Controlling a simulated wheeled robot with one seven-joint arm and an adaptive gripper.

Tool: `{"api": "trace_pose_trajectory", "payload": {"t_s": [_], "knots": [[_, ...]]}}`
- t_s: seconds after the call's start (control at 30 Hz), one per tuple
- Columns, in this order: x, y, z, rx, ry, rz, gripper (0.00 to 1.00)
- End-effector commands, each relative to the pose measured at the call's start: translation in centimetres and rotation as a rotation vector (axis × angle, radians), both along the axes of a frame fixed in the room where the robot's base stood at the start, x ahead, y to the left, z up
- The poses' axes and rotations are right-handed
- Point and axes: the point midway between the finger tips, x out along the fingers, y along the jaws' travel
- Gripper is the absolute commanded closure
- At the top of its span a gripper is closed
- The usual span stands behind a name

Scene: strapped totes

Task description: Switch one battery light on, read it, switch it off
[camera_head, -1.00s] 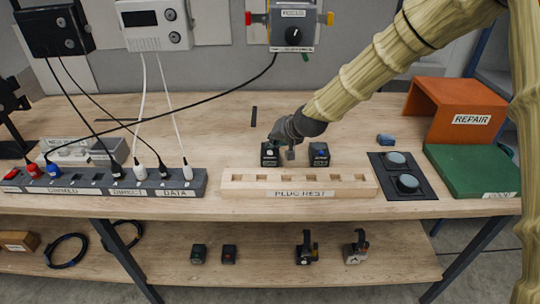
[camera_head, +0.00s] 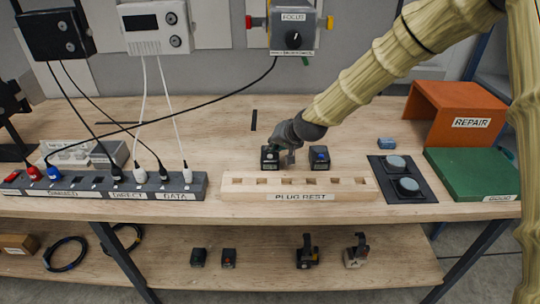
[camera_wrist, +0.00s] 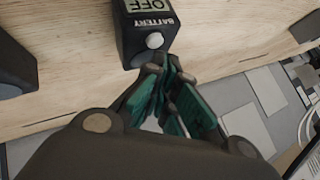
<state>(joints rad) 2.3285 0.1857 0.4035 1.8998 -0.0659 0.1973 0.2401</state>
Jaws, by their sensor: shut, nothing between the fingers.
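Two dark battery blocks stand on the bench behind the plug rest: a left battery (camera_head: 270,159) and a right battery (camera_head: 319,158). In the wrist view, one battery (camera_wrist: 143,32) has a display reading OFF, the word BATTERY and a pale round button (camera_wrist: 155,41). The closed fingertips of my gripper (camera_wrist: 166,66) are close to that button; I cannot tell whether they touch it. Nothing is held. Another dark block (camera_wrist: 14,68) is partly visible at the wrist view's left edge.
The plug rest (camera_head: 299,196) lies in front of the batteries. A socket strip (camera_head: 100,193) with several plugs and cables is at left. Two round pads on a dark plate (camera_head: 377,181), a green block (camera_head: 475,172) and an orange REPAIR stand (camera_head: 440,98) are at right.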

Motion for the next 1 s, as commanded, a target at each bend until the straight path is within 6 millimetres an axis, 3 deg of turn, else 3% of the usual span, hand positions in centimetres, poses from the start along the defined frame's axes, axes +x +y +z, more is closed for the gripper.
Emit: {"api": "trace_pose_trajectory", "payload": {"t_s": [1.0], "knots": [[-0.04,0.03,-0.89,0.0,0.0,0.0,1.0]]}}
